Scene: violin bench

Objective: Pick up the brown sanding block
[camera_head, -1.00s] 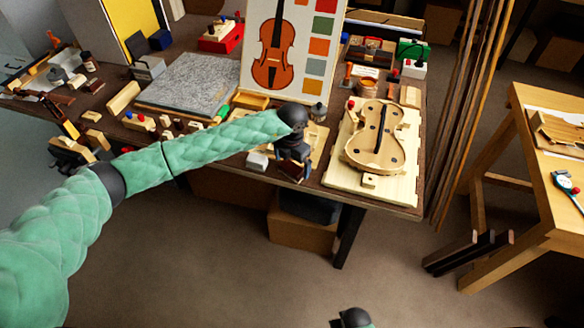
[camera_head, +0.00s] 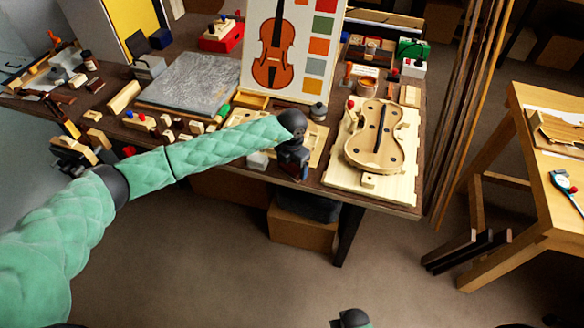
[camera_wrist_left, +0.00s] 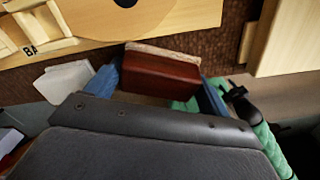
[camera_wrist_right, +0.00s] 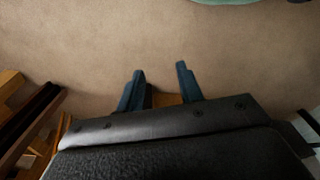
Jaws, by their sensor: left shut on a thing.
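The brown sanding block (camera_wrist_left: 160,76) is between the two blue fingers of my left gripper (camera_wrist_left: 162,86) in the left wrist view. It is reddish brown with a pale layer along its far edge. My left gripper is shut on it. In the head view my left gripper (camera_head: 292,163) is at the table's front edge, and I cannot make out the block there. My right gripper (camera_wrist_right: 160,74) is open and empty, over bare floor in the right wrist view.
The workbench (camera_head: 325,200) holds a violin body (camera_head: 375,150) on a pale board, right of my left gripper. A small white block (camera_head: 258,160) sits just left of it. A grey slab (camera_head: 200,82) and several small blocks lie further left. Floor in front is clear.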

